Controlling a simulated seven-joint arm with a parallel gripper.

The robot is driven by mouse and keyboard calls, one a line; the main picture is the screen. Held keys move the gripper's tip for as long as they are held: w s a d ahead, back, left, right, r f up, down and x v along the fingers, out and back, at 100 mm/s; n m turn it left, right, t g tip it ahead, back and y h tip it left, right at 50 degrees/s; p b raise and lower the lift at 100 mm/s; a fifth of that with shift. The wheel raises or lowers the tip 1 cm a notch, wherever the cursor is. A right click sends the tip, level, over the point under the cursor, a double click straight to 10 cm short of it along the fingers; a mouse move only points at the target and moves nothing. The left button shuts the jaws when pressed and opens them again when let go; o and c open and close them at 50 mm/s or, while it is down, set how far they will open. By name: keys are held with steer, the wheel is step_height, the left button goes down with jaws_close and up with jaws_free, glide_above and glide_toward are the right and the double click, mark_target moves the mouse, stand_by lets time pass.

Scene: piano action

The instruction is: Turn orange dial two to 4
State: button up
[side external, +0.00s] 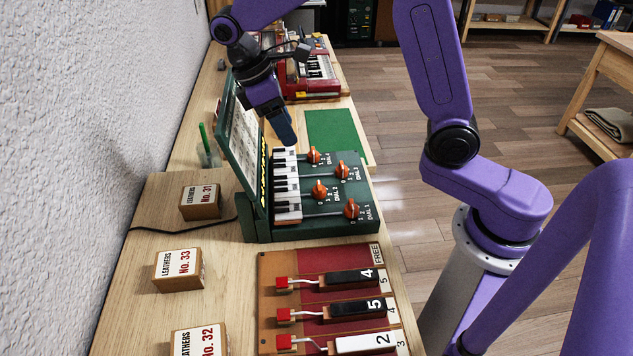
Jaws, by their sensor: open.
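A green piano-action unit (262,231) stands on the bench, with a short keyboard (287,185) and a raised panel behind it. Its deck carries several orange dials. The one that looks labelled dial two (319,188) is at the near left of the group, though the small print is hard to read. The other dials are at the near right (351,209), far right (341,170) and far left (313,156). The pointer readings are too small to tell. My gripper (287,139) is open and empty, pointing down above the keyboard's far end, apart from the dials.
A red board (268,262) with numbered keys lies in front of the unit. Leathers boxes (201,202) stand along the wall side. A green mat (337,134) and a red keyboard model (315,92) lie beyond. The raised panel (243,142) stands close to my gripper.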

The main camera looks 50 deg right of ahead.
steer(key=m, duration=0.1)
glide_toward(318, 185)
steer(key=x, duration=0.9)
steer(key=shift+s+f, duration=0.1)
steer(key=c, duration=1.1)
steer(key=shift+o, duration=0.2)
